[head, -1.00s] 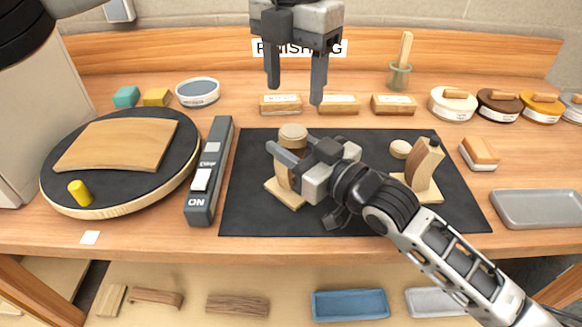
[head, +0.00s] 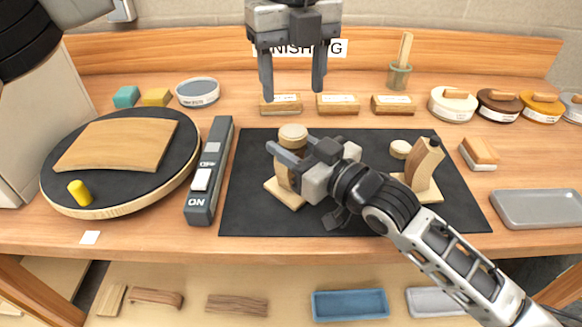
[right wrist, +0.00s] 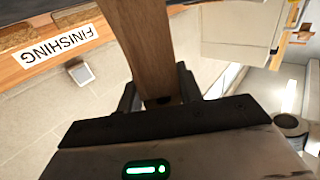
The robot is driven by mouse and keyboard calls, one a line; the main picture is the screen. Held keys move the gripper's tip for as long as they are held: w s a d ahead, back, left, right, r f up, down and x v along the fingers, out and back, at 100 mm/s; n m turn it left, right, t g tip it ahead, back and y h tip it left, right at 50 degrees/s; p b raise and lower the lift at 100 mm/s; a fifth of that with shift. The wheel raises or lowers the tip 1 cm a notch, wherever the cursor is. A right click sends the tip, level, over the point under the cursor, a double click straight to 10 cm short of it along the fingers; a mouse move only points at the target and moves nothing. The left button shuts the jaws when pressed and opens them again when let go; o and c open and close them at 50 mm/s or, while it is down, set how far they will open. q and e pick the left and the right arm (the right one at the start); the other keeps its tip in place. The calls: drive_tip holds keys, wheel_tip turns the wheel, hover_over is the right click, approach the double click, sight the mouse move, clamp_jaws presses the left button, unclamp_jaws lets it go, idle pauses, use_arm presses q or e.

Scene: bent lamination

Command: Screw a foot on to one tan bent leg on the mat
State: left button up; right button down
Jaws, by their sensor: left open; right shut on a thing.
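One tan bent leg (head: 282,176) stands on a pale base on the black mat (head: 250,220). A round tan foot (head: 293,133) sits at its upper end; how tightly it sits I cannot tell. My right gripper (head: 287,163) is shut on this leg and hides part of it. In the right wrist view the wood (right wrist: 148,40) runs between the fingers. A second bent leg (head: 426,162) with a dark tip stands on another base at right. A loose round foot (head: 400,149) lies beside it. My left gripper (head: 293,84) is open and empty, above and behind the held leg.
A round turntable (head: 60,195) with a curved board (head: 118,144) and yellow peg (head: 80,193) is at left, next to a grey switch bar (head: 208,180). Wooden blocks (head: 338,104) and tins (head: 453,104) line the back. A grey tray (head: 535,208) lies at right. The mat's front is clear.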

sight(294, 132)
use_arm(q)
drive_tip(key=shift+f, duration=4)
drive_tip(key=c, duration=1)
drive_tip(key=m, duration=0.7)
drive_tip(key=shift+m, duration=0.3)
drive_tip(key=m, duration=2.1)
drive_tip(key=o, duration=1.1)
drive_tip(key=shift+r, duration=0.1)
